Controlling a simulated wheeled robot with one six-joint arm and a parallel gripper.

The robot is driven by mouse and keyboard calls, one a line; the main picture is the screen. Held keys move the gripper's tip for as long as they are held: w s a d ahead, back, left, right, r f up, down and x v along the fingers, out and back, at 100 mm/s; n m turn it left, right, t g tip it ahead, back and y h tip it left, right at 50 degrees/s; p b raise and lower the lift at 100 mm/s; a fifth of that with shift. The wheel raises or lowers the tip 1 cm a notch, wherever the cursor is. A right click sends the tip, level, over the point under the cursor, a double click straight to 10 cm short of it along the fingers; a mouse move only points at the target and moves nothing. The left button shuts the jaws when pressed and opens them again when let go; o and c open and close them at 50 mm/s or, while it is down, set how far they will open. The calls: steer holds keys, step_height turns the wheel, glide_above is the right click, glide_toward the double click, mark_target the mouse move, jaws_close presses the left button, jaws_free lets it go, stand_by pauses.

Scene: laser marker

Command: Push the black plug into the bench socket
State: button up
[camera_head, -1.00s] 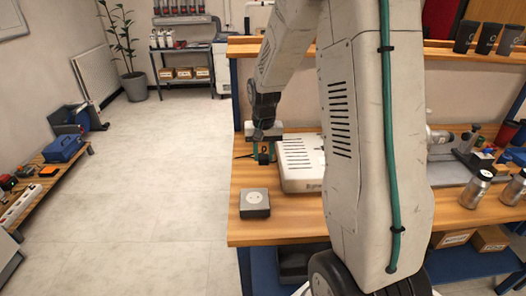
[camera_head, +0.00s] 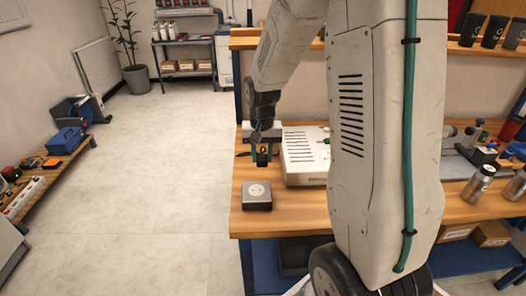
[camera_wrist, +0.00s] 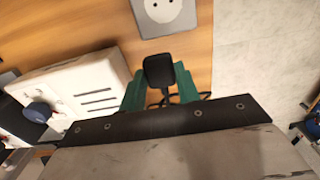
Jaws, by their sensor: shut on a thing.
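The bench socket (camera_head: 257,196) is a dark grey box with a light top plate and a round outlet, near the left front corner of the wooden bench. It also shows at the top of the wrist view (camera_wrist: 165,14). My gripper (camera_head: 262,157) is behind the socket in the head view, over the bench, with green fingers. In the wrist view my gripper (camera_wrist: 160,88) is shut on the black plug (camera_wrist: 159,70), which sits between the green fingers. The plug's prongs are hidden. The plug is apart from the socket.
A white vented box (camera_head: 305,155) stands right beside my gripper. A dark cable (camera_wrist: 172,99) shows near the fingers.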

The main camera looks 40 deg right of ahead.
steer(key=shift+s+a, duration=1.1)
steer(key=shift+a, duration=0.3)
steer(key=shift+s+a, duration=1.1)
steer(key=shift+a, duration=0.25)
steer(key=shift+f, duration=2.15)
stand_by(0.9)
steer(key=o, duration=1.5)
steer(key=shift+r, duration=3)
